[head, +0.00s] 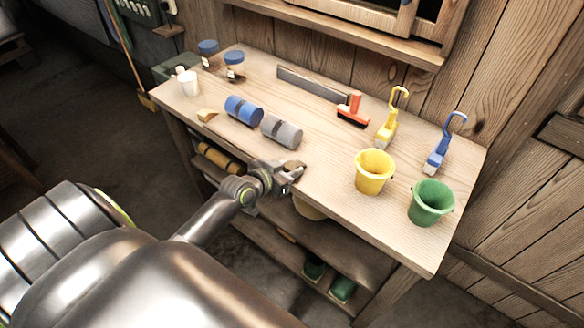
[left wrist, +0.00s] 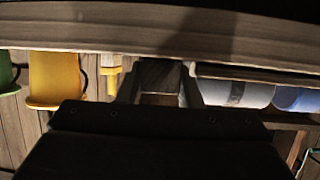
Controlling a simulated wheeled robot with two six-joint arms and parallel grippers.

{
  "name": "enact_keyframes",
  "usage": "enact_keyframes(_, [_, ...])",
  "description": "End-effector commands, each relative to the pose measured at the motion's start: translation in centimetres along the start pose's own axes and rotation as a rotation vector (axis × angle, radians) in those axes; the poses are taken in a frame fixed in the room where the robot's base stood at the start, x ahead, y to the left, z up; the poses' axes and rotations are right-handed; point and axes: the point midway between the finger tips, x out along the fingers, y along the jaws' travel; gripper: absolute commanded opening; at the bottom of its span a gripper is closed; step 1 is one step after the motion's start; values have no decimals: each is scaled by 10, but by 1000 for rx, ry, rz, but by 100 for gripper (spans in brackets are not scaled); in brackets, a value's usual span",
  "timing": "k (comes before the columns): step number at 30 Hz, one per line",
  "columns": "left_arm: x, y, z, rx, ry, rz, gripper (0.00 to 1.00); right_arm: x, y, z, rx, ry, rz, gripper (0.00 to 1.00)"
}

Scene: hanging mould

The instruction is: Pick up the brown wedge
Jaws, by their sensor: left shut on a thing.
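My left gripper (head: 288,172) is at the front edge of the workbench, just in front of the grey roll. Its jaws are shut on a small brown block, which I take to be the brown wedge (left wrist: 160,76). In the left wrist view the block sits between the two fingers, dark and shaded, with its full shape hidden. In the head view the fingers mostly cover it. A separate light tan wedge (head: 207,115) lies on the bench at the left. My right gripper is not in view.
Bare wood lies right of the gripper.

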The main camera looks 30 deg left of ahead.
Motion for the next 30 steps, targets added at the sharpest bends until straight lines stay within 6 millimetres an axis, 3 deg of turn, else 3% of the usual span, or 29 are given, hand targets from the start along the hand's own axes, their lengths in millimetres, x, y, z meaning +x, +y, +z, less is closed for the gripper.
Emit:
enact_keyframes(5, [-6, 0, -16, 4, 3, 1, 10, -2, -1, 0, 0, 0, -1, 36])
enact_keyframes(18, [-35, 0, -85, 5, 3, 0, 10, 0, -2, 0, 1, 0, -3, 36])
enact_keyframes(26, [-40, 4, -93, 1, 0, 8, 10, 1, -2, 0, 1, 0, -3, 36])
enact_keyframes(30, [-51, 29, -95, 9, -2, 56, 10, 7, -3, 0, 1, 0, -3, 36])
